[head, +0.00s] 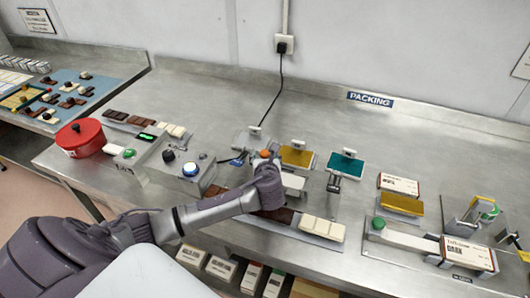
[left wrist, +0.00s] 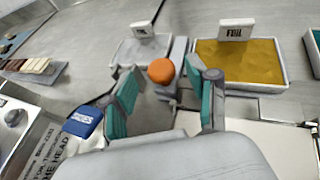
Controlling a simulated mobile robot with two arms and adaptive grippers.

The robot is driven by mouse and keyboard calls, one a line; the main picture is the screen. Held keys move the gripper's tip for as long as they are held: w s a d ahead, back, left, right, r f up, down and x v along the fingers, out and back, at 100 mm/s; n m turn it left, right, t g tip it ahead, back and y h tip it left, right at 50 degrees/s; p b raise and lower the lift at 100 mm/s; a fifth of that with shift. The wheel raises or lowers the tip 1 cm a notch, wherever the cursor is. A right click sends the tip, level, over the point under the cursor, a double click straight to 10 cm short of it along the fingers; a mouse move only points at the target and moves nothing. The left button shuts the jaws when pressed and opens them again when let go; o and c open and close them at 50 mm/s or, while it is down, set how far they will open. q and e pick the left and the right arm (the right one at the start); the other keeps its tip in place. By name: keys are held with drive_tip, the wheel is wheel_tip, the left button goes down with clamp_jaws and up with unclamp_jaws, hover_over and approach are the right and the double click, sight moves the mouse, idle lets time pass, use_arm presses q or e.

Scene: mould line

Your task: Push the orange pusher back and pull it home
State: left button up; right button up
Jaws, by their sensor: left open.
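The orange pusher's round knob (head: 264,153) shows just beyond my left gripper (head: 268,160) in the head view. In the left wrist view the orange knob (left wrist: 161,71) stands upright between the two teal-padded fingers of the left gripper (left wrist: 165,85), near their tips. The fingers are apart, with a gap visible on both sides of the knob. The pusher's lower part and its track are partly hidden by the gripper. My right gripper is in neither view.
A gold foil tray (head: 297,157) stands right of the knob and a teal tray (head: 345,165) farther right. A grey control box (head: 180,167) with buttons is on the left. A blue tag (left wrist: 82,121) lies left of the fingers. Chocolate bars (head: 322,228) lie in front.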

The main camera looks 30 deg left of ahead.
use_arm(q)
drive_tip(key=shift+x, duration=0.8)
drive_tip(key=shift+w+a+f, duration=0.1)
drive_tip(key=shift+w, duration=0.15)
drive_tip(key=shift+c, duration=0.9)
clamp_jaws()
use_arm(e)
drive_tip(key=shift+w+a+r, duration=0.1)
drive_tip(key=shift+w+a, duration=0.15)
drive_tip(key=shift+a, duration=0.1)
